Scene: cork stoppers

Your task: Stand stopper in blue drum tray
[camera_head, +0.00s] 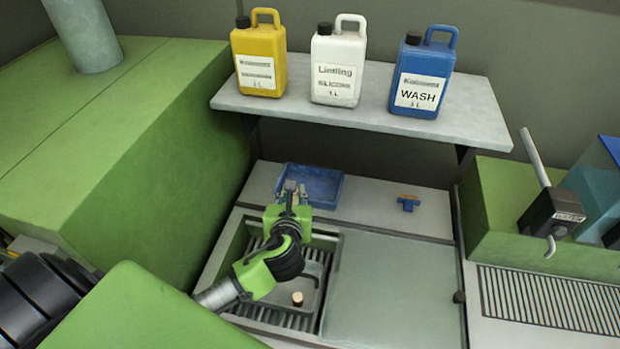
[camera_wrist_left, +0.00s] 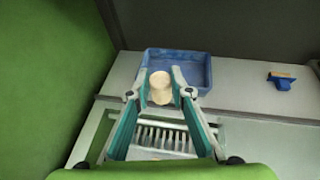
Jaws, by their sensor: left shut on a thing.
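My left gripper (camera_head: 290,188) reaches to the near left edge of the blue drum tray (camera_head: 330,201). In the left wrist view, its fingers (camera_wrist_left: 160,88) are shut on a pale cork stopper (camera_wrist_left: 160,80), which looks about upright. The stopper overlaps the near wall of the blue tray (camera_wrist_left: 207,70) in that view; I cannot tell its height over the tray floor. The visible tray floor is bare. In the head view the held stopper is hidden by the gripper. Another cork stopper (camera_head: 297,298) is in the grey basin below my arm. My right gripper is not in view.
A shelf (camera_head: 370,115) with yellow (camera_head: 260,65), white (camera_head: 338,65) and blue (camera_head: 422,75) jugs overhangs behind the tray. A green block (camera_head: 130,150) rises at left. The grey lid (camera_head: 390,290) is clear.

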